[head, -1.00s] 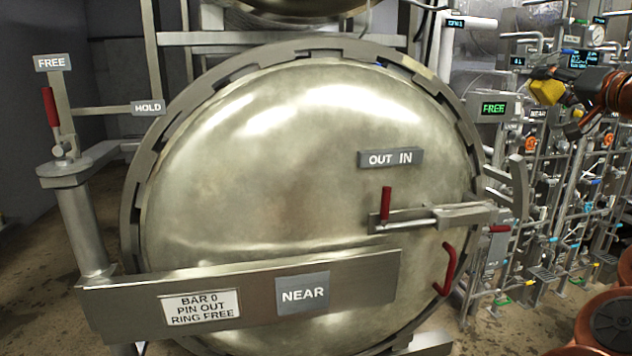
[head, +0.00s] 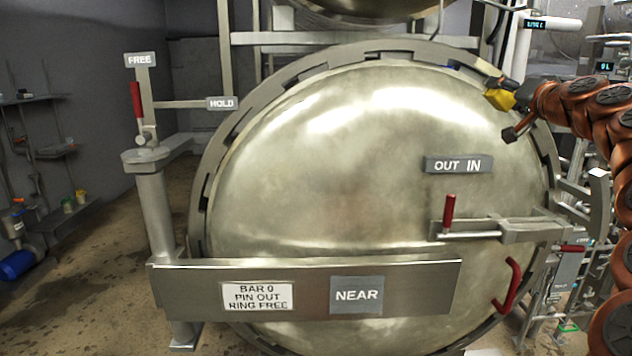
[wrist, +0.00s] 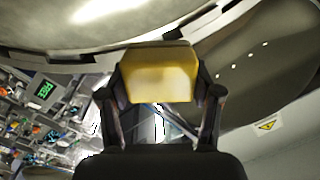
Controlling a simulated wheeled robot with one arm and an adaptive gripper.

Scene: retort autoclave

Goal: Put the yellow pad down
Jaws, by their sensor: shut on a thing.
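The yellow pad (head: 500,98) is held at the end of my arm, in front of the upper right rim of the big round door in the head view. In the wrist view the yellow pad (wrist: 160,73) sits between the two fingers of my gripper (wrist: 160,88), which is shut on it. My gripper (head: 508,110) is small and partly hidden in the head view. The pad appears to be up in the air; no surface shows directly under it.
The large metal door (head: 340,180) fills the middle, with a red-handled bolt (head: 448,212) and a red grab handle (head: 512,287). A post with a red lever (head: 137,100) stands left. Shelves (head: 50,150) hang on the far left wall. Floor between them is clear.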

